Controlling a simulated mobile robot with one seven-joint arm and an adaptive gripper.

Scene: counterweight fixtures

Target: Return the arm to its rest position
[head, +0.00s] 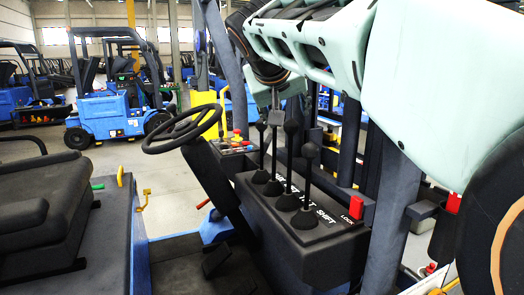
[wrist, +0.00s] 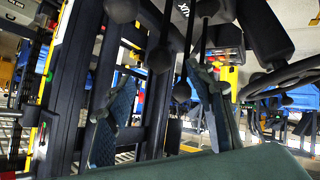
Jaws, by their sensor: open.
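My gripper (wrist: 165,112) is open, its two blue-grey finger pads spread apart in the wrist view. Black lever rods and knobs show beyond and between the fingers there, with no visible grip on any. Whether a finger touches a lever cannot be told. In the head view my pale green arm crosses the upper right, reaching over the lever console (head: 290,225), and it largely hides the gripper. Several black levers (head: 309,175) with round knobs stand on the console, close below the arm.
A black steering wheel (head: 182,130) stands left of the levers, and a dark seat (head: 40,215) is at the far left. A red lock switch (head: 356,208) sits at the console's right end. A dark post (head: 393,210) rises beside it. A blue forklift (head: 118,110) stands beyond open floor.

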